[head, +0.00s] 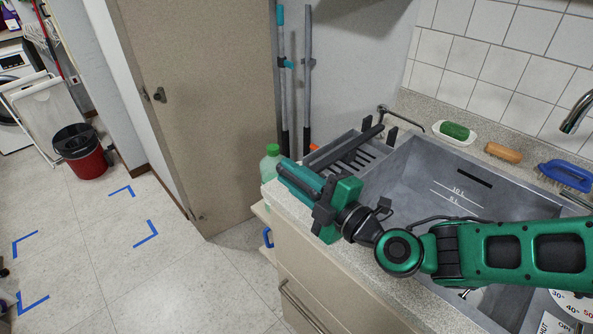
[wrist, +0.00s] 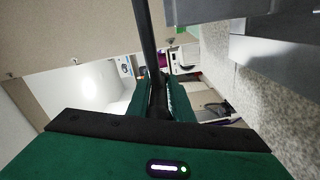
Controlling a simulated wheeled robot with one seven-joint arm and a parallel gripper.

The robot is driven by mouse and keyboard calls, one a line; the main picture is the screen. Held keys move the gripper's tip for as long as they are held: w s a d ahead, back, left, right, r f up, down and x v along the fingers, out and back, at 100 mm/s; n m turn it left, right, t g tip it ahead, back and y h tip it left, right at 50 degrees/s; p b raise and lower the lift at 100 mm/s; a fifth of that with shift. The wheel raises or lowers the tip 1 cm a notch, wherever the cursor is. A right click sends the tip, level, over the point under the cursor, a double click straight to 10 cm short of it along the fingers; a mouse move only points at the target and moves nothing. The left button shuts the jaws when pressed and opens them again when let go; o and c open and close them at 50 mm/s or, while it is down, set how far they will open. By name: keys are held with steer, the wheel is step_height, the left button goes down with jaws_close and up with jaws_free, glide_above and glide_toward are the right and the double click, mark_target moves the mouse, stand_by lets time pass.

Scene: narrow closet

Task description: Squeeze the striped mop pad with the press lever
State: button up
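The press lever (head: 345,149) is a dark bar. It slants from two dark uprights at the sink's left end down toward my gripper (head: 300,178). In the wrist view the lever (wrist: 148,35) runs down between the two green fingers of my gripper (wrist: 160,85). The fingers sit close on both sides of it and look shut on it. The grey slatted press tray (head: 378,163) lies below the lever, beside the sink basin (head: 410,185). I cannot make out the striped mop pad in either view.
A green bottle (head: 270,163) stands left of my gripper. A green sponge (head: 455,131) on a dish, an orange-brown brush (head: 502,153) and a blue brush (head: 566,175) lie along the back counter. A tall door (head: 200,90) stands at left. The floor (head: 110,260) there is mostly clear.

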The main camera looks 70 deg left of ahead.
steer(key=o, duration=0.4)
steer(key=shift+s+d+f, duration=0.1)
steer(key=shift+s+f, duration=0.05)
steer(key=shift+f, duration=0.3)
steer(key=shift+c, duration=0.2)
steer(key=shift+r, duration=0.15)
steer(key=shift+w+d, duration=0.1)
steer(key=shift+w, duration=0.1)
steer(key=v, duration=1)
steer(key=shift+d, duration=0.25)
stand_by(1.3)
